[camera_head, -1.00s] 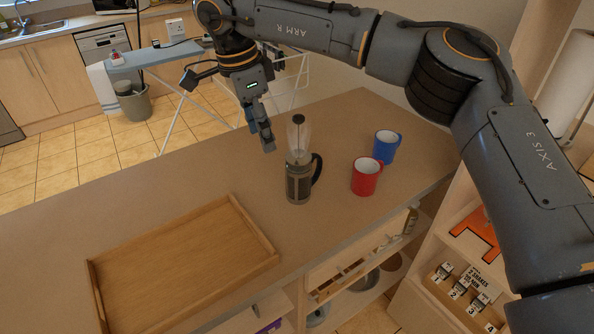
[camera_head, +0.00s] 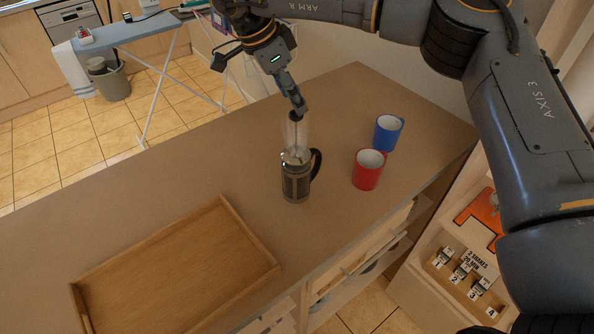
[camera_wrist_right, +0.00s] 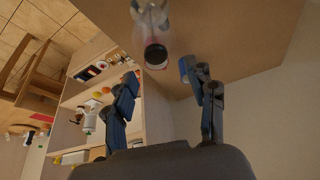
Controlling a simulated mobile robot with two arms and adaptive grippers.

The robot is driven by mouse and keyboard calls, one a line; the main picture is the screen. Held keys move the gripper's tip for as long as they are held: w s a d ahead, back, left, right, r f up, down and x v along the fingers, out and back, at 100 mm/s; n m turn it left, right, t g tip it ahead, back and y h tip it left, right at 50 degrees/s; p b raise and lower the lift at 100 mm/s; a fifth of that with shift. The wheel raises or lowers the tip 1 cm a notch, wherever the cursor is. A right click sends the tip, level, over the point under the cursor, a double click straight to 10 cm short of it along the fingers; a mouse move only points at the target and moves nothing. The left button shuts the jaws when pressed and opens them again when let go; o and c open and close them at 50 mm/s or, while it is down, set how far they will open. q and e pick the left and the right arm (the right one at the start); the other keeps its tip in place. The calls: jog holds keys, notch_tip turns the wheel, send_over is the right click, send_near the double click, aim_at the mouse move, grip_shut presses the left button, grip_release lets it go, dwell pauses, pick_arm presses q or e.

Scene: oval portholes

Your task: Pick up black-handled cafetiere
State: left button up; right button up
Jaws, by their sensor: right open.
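The cafetiere (camera_head: 296,182) stands upright on the counter, with a clear glass upper part, a dark lower part and a black handle on its right side. My right gripper (camera_head: 299,108) is just behind and above its plunger knob in the head view. In the right wrist view the cafetiere (camera_wrist_right: 155,50) shows at the top centre, beyond the fingers. My right gripper (camera_wrist_right: 158,82) is open there, with nothing between its fingers. Whether a finger touches the knob cannot be told. My left gripper is not in view.
A red mug (camera_head: 368,170) and a blue mug (camera_head: 388,133) stand to the right of the cafetiere. A wooden tray (camera_head: 250,236) lies on the counter (camera_head: 150,225) at the left. Open shelves (camera_head: 372,262) lie below the counter's front edge. Counter between tray and cafetiere is clear.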

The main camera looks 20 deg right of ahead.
aim_at(295, 112)
notch_tip(295, 112, down, 2)
jog(key=shift+s+f+p, duration=0.1)
jog(key=shift+p, duration=0.75)
jog(key=p+x, duration=0.1)
jog(key=x, duration=0.2)
jog(key=shift+s+f, duration=0.1)
jog(key=shift+f, duration=0.2)
jog(key=shift+a, duration=0.1)
jog(key=c, duration=1.1)
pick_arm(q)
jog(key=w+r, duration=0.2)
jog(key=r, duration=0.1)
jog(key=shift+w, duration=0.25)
pick_arm(e)
grip_shut()
jog(key=shift+r, duration=0.1)
